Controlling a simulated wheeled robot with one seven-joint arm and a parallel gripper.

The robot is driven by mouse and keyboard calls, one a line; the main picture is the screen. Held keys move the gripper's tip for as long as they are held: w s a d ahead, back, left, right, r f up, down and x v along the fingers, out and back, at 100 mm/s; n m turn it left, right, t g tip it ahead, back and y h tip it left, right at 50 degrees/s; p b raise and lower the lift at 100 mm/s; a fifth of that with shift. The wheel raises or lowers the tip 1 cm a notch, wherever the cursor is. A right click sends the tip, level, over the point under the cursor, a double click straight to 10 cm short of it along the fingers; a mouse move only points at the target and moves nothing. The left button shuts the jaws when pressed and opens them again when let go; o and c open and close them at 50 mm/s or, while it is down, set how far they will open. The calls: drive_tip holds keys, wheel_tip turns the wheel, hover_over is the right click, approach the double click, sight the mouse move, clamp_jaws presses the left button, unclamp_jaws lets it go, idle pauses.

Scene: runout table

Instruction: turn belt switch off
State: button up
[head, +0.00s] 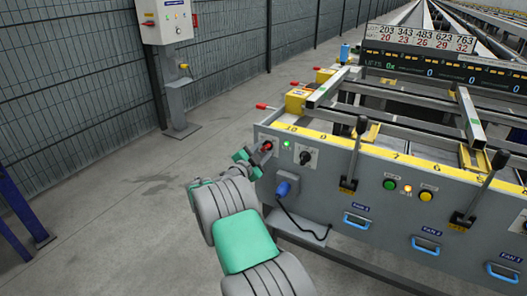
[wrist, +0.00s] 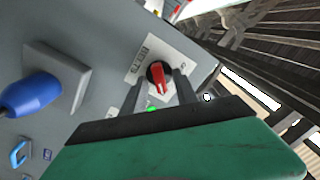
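The belt switch appears to be the red rotary knob (wrist: 159,77) on a pale label plate in the wrist view; the lettering is too small to read surely. Its handle points down in that picture, towards a lit green lamp (wrist: 151,108). The knob also shows as a small red spot (head: 267,146) at the left end of the grey panel in the head view. My gripper (wrist: 161,84) is open, with one dark finger on each side of the knob. I cannot tell whether either finger touches it. In the head view my gripper (head: 258,156) is right at the panel.
A blue plug (head: 284,188) with a cable sits below the switch, and a black selector knob (head: 306,157) is to its right. Black levers (head: 355,150) stick up along the panel.

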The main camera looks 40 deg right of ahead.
clamp_jaws()
idle(0.3)
drive_tip(key=shift+f+n, duration=0.1)
drive_tip(key=shift+n, duration=0.2)
drive_tip(key=n+b, duration=0.1)
drive_tip(key=n, duration=0.2)
drive_tip(key=shift+n+b, duration=0.3)
drive_tip(key=shift+b, duration=0.05)
drive_tip(key=n, duration=0.4)
drive_tip(key=shift+w+n, duration=0.1)
drive_tip(key=shift+n, duration=0.2)
drive_tip(key=n+p, duration=0.1)
drive_tip(key=n, duration=0.4)
drive_tip(key=shift+w+a, duration=0.1)
drive_tip(key=shift+n+p, duration=0.7)
drive_tip(key=shift+n, duration=1.3)
